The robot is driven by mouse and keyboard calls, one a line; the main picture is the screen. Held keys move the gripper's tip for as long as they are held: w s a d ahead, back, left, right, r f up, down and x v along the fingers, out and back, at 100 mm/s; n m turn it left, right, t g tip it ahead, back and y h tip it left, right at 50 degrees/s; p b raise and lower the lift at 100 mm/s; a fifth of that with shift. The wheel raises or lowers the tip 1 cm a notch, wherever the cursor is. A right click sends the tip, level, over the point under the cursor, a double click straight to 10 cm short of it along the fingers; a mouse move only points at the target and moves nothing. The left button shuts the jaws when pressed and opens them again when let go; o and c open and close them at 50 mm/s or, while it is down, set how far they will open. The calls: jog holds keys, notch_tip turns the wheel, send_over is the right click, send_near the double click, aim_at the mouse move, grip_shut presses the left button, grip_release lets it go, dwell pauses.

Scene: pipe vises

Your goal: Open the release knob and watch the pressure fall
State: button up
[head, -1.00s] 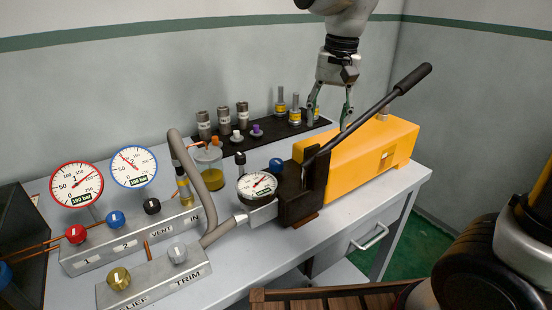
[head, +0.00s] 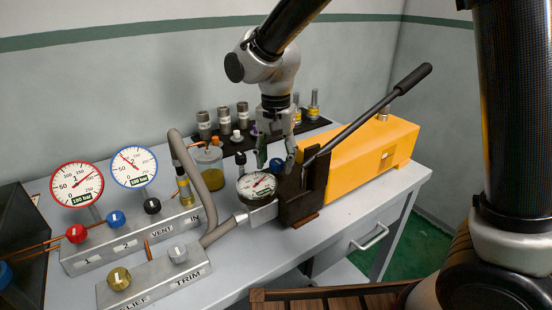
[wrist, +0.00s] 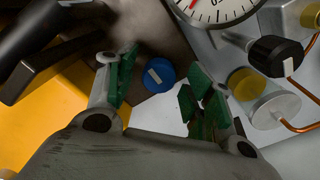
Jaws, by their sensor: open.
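The orange hand pump (head: 372,152) stands on the bench with a dark head block (head: 303,200) at its left end. A blue knob (head: 276,165) with a white mark sits at that block, beside the round white pump gauge (head: 257,186); I take it as the release knob. My gripper (head: 276,157) is open and empty, pointing down just over the blue knob. In the wrist view the blue knob (wrist: 160,75) lies between the green-padded fingers, with no clear contact. The pump gauge's needle points up and right; its small readout is illegible.
The black pump lever (head: 365,115) slants up to the right, near my gripper. A black knob (wrist: 274,55) is close by. A grey hose (head: 210,182) and a manifold with red knob (head: 76,234) and large gauges (head: 77,184) are to the left. Fittings (head: 222,119) stand behind.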

jog(key=shift+c, duration=0.2)
jog(key=c, duration=1)
jog(key=shift+n, duration=0.3)
jog(key=n, duration=0.3)
jog(key=shift+d, duration=0.1)
jog(key=n, duration=0.4)
jog(key=shift+n, duration=0.3)
jog(key=n, duration=0.4)
jog(key=shift+w+d+n, duration=0.1)
jog(key=shift+n, duration=1.9)
